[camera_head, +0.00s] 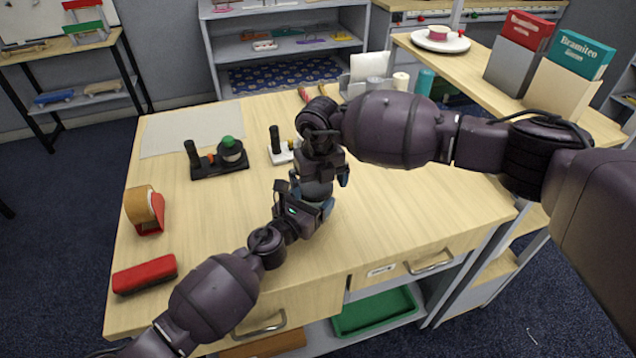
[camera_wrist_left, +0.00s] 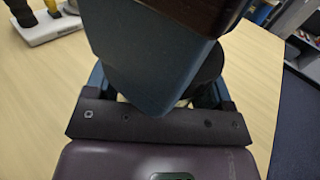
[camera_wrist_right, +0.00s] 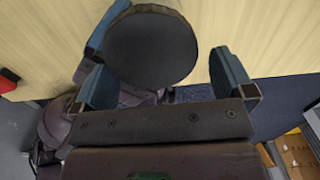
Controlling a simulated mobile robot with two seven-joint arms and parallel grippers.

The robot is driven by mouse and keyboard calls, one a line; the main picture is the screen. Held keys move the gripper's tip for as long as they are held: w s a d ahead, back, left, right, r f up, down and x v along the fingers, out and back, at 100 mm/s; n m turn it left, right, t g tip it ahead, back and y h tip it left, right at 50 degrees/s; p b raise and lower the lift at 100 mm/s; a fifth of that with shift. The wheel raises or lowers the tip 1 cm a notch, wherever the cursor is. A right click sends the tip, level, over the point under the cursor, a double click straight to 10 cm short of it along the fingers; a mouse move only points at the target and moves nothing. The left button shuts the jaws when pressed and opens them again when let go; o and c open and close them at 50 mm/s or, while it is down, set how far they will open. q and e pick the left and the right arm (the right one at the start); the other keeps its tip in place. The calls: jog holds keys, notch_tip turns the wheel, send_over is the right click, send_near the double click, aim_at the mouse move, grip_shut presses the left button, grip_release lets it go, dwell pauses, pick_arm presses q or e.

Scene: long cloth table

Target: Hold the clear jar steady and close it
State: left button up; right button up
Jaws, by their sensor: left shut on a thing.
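The clear jar is largely hidden between my two grippers near the table's front edge. A dark round lid (camera_wrist_right: 152,48) shows from above in the right wrist view; I cannot tell whether it is seated on the jar. It is also partly visible in the left wrist view (camera_wrist_left: 211,72). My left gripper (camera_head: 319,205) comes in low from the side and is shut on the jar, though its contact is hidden. My right gripper (camera_head: 322,177) points down from above. Its blue fingers (camera_wrist_right: 166,76) are spread on either side of the lid, with a gap at the right finger.
On the wooden table (camera_head: 400,210) stand a black stand with a green-topped piece (camera_head: 231,150), a white-based stand (camera_head: 281,152), a tape dispenser (camera_head: 145,208) and a red case (camera_head: 145,274). A grey mat (camera_head: 185,130) lies at the back left. The table's right side is clear.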

pick_arm(q)
jog(key=shift+d+r+h, duration=0.15)
jog(key=shift+d+r, duration=0.1)
jog(key=shift+r, duration=0.25)
jog(key=shift+d+r+h, duration=0.15)
jog(key=shift+d+r, duration=0.1)
jog(key=shift+r, duration=0.2)
pick_arm(e)
jog(key=shift+d+f, duration=0.5)
jog(key=shift+f, duration=0.35)
pick_arm(q)
jog(key=c, duration=0.5)
pick_arm(e)
jog(key=shift+o, duration=0.5)
pick_arm(q)
jog(key=shift+o, duration=0.2)
pick_arm(e)
jog(key=shift+r, duration=0.1)
jog(key=shift+a+r, duration=0.1)
jog(key=shift+r, duration=0.55)
pick_arm(q)
jog(key=shift+a+f, duration=0.2)
jog(key=shift+f, duration=0.15)
pick_arm(e)
jog(key=r, duration=0.8)
jog(key=shift+a, duration=0.4)
jog(key=shift+r, duration=0.1)
pick_arm(q)
jog(key=o, duration=1.7)
jog(key=shift+s+a, duration=0.1)
